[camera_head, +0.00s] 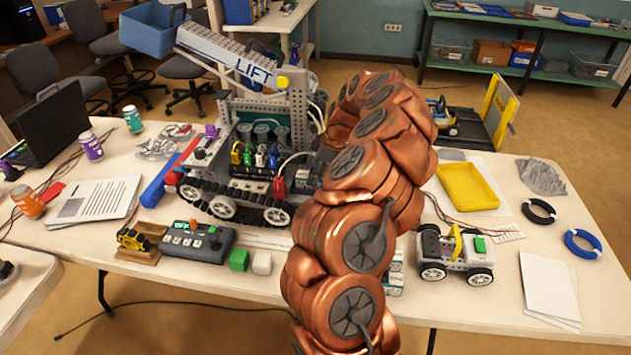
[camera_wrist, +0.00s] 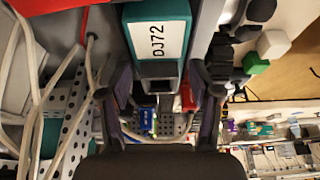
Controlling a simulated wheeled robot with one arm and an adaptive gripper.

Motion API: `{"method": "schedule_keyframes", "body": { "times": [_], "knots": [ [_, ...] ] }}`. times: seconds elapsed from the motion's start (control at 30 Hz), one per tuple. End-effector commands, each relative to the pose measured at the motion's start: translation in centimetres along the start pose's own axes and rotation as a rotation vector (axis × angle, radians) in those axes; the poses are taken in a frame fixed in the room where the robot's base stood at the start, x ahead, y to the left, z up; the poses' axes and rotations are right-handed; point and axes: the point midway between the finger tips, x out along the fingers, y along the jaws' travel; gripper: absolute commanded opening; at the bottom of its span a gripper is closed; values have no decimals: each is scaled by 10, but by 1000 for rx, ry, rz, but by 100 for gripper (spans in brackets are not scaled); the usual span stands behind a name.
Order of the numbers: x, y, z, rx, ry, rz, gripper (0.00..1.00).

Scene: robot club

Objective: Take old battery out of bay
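A teal battery with a white label reading DJ72 (camera_wrist: 157,40) lies between the two fingers of my gripper (camera_wrist: 160,85) in the wrist view. The fingers flank its sides closely. I cannot tell whether they press on it or leave a small gap. The battery's far end is cut off by the top edge of the picture, and its bay is not clearly shown. In the head view the grey tracked lift vehicle (camera_head: 233,178) stands on the table. My copper-coloured arm reaches to its right side and hides my gripper and the battery there.
A control box (camera_head: 197,241), a green cube (camera_head: 239,260) and a white cube (camera_head: 262,263) lie in front of the vehicle. A yellow tray (camera_head: 467,187) and small white car (camera_head: 455,256) are on the right. White cables (camera_wrist: 38,80) run beside my gripper.

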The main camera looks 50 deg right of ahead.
Motion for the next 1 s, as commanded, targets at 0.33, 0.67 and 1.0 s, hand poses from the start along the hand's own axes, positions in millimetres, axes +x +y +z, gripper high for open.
{"method": "schedule_keyframes", "body": {
  "times": [0.33,0.67,1.0],
  "knots": [
    [0,0,0,0,0,0,23],
    [0,0,0,0,0,0,0],
    [-4,1,-2,0,1,2,0]
  ]
}}
